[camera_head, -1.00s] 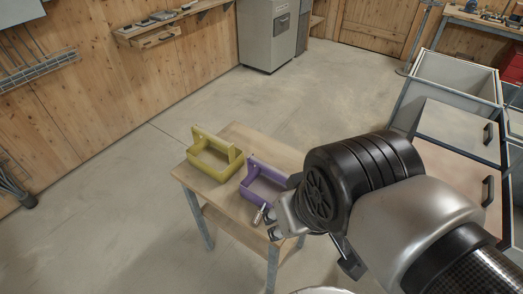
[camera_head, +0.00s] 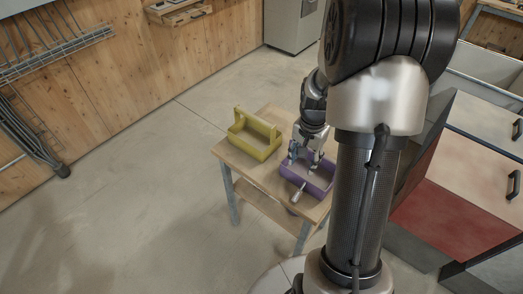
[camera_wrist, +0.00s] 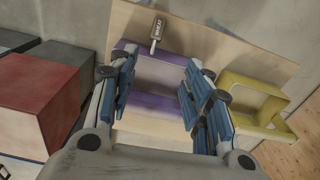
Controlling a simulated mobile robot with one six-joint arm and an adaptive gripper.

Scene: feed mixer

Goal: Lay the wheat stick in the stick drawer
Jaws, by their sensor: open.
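My gripper (camera_head: 306,157) is open over the purple carrier (camera_head: 321,186), with nothing between its fingers. In the wrist view the blue-padded fingers (camera_wrist: 158,92) are spread, with the purple carrier (camera_wrist: 158,103) behind them. A small stick-like object with a dark, marked end and a pale tip (camera_wrist: 157,35) lies on the table beside the carrier; it also shows near the table's front edge in the head view (camera_head: 298,193). A cabinet with handled fronts (camera_head: 480,135) stands at right; I cannot tell which part is the stick drawer.
A yellow-green carrier (camera_head: 262,147) stands on the small wooden table (camera_head: 265,176), left of the purple one; it also shows in the wrist view (camera_wrist: 282,103). A red panel (camera_head: 440,205) is on the cabinet side at right. The floor left of the table is clear.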

